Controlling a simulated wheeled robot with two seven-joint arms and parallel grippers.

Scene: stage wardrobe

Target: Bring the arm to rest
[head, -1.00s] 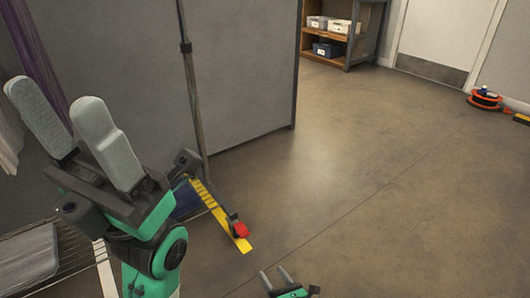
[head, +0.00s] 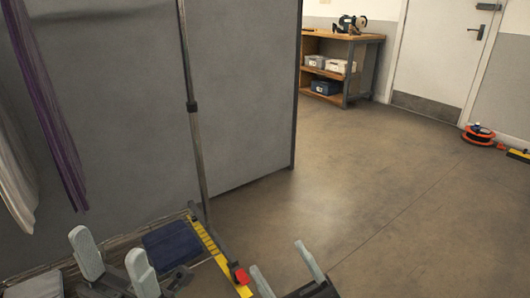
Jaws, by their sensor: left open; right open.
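My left gripper (head: 113,263) is at the lower left of the head view. Its two grey fingers point up and stand apart, with nothing between them. My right gripper (head: 287,269) is at the bottom middle, low over the floor in the picture. Its two pale fingers are also spread, with nothing between them. Most of both arms is below the picture edge.
A metal stand pole (head: 194,130) and a grey partition (head: 245,100) are behind the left gripper. A wire rack holds a dark blue folded item (head: 172,246); a yellow strip (head: 208,245) lies beside it. Purple cloth (head: 50,120) hangs left. The floor (head: 400,210) is open at right.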

